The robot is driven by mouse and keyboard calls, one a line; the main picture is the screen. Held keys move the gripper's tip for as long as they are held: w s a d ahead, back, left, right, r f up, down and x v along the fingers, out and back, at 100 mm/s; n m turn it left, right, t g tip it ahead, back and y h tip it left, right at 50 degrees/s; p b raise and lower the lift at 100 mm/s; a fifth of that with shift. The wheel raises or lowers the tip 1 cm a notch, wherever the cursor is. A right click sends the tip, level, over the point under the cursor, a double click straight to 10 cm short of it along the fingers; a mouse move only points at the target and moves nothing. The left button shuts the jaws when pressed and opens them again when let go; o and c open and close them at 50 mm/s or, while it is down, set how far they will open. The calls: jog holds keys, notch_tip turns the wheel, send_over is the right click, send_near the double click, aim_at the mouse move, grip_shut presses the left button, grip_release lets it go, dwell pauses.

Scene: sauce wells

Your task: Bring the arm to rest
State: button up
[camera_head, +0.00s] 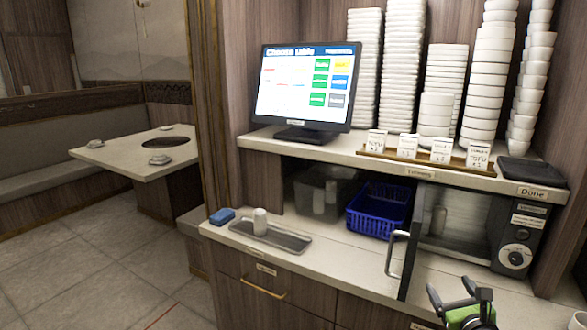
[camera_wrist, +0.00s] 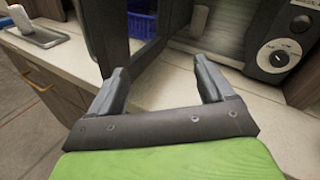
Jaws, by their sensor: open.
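My gripper (camera_head: 461,292) is at the lower right of the head view, above the front of the lower counter. In the wrist view my gripper (camera_wrist: 160,85) shows two grey fingers spread apart on a green body, with nothing between them. The fingers point towards the counter and the dark appliance with a dial (camera_head: 517,257). That appliance also shows at the upper right of the wrist view (camera_wrist: 281,42). My gripper appears apart from everything around it.
An open glass door with a metal handle (camera_head: 391,254) stands out over the counter (camera_head: 345,258), left of my gripper. A blue basket (camera_head: 378,212), a grey tray (camera_head: 290,241) and a blue sponge (camera_head: 222,216) are further left.

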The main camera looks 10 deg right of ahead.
jog(key=w+a+r+n+g+y+p, duration=0.1)
jog(key=a+r+n+g+y, duration=0.15)
jog(key=a+n, duration=0.55)
jog(key=w+a+r+n+g+y+p, duration=0.1)
jog(key=a+n+y, duration=0.4)
jog(key=a, duration=0.4)
jog(key=s+a+r+n+g+p, duration=0.25)
jog(key=s+a+n+g, duration=0.2)
jog(key=a+n, duration=0.55)
jog(key=s+a+r+n+g+h+p, duration=0.1)
jog(key=s+a+r+n, duration=0.1)
jog(key=s+n, duration=0.4)
jog(key=s+a+r+n+g+h+p, duration=0.1)
jog(key=s+r+n, duration=0.3)
jog(key=s, duration=1.2)
jog(key=a+n+g+h, duration=0.1)
jog(key=n, duration=0.1)
jog(key=shift+s+r+n, duration=0.15)
jog(key=shift+s+n, duration=0.05)
jog(key=shift+n, duration=0.2)
